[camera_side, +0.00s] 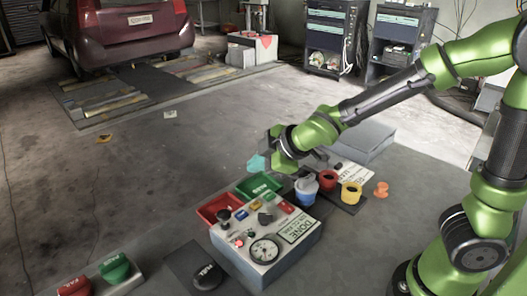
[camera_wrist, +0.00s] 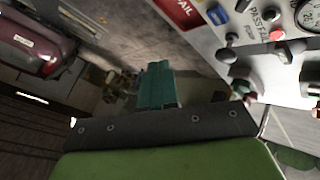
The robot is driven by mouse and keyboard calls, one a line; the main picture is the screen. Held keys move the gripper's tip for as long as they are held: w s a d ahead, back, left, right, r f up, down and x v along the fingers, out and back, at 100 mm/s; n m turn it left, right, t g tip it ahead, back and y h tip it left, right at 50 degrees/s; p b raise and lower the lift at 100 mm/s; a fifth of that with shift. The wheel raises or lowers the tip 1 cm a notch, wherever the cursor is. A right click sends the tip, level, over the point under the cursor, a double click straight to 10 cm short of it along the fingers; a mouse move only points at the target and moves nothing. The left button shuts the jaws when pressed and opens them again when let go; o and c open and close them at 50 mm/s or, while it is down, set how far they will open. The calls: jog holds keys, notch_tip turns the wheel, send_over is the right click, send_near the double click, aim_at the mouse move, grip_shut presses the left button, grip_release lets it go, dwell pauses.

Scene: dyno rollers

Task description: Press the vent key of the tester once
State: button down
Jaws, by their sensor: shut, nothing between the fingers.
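The tester (camera_side: 236,261) is a grey box with a sloped panel, seen in the side view's lower middle. Its panel carries a round gauge (camera_side: 264,251), small coloured keys and dark knobs, and a "DONE" plate (camera_side: 299,228). I cannot read which key is the vent key. The tester's panel also fills the upper right of the wrist view (camera_wrist: 203,45), with a red button (camera_wrist: 277,34) and a blue one (camera_wrist: 242,6). My gripper (camera_side: 257,163) is shut and empty, its teal fingers above and behind the tester, apart from it. The fingers also show in the wrist view (camera_wrist: 157,85).
A red tray (camera_side: 207,211) and a green tray (camera_side: 243,188) lie behind the tester. Blue-white (camera_side: 305,191), red (camera_side: 328,181) and yellow (camera_side: 351,192) cups stand at right.

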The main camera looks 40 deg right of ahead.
aim_at(259, 207)
jog(key=shift+f, duration=4.35)
jog(key=shift+f, duration=0.1)
jog(key=shift+f, duration=0.3)
jog(key=shift+f, duration=0.4)
jog(key=shift+r, duration=0.8)
jog(key=shift+r, duration=2.55)
